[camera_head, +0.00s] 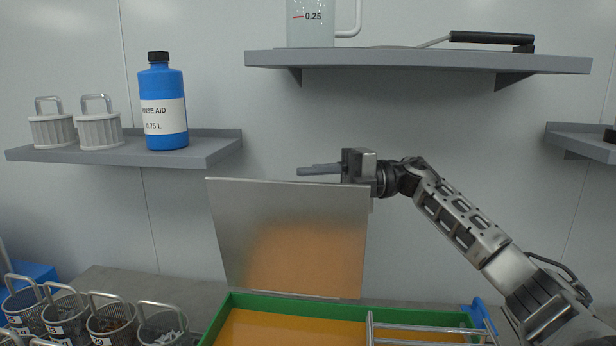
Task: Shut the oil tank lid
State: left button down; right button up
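The oil tank lid (290,240) is a flat grey metal panel. It stands open, nearly upright, at the back of the oil tank, and its lower part reflects orange. The oil tank (262,301) has a green rim and orange-brown oil inside; only its back part shows at the bottom of the view. My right gripper (305,170) is just above the lid's top edge near its right corner, fingers pointing left. Its body appears partly behind the lid. The fingers overlap in this view, so their gap and any contact with the lid are unclear. My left gripper is out of view.
A metal rack (420,328) sits over the tank's right part. Several wire-handled baskets (112,322) stand at lower left. A left shelf (190,150) holds a blue rinse aid bottle (163,95) and two canisters. An upper shelf (420,62) hangs above my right gripper.

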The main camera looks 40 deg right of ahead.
jog(key=shift+w+a, duration=0.25)
jog(key=shift+a, duration=0.25)
grip_shut()
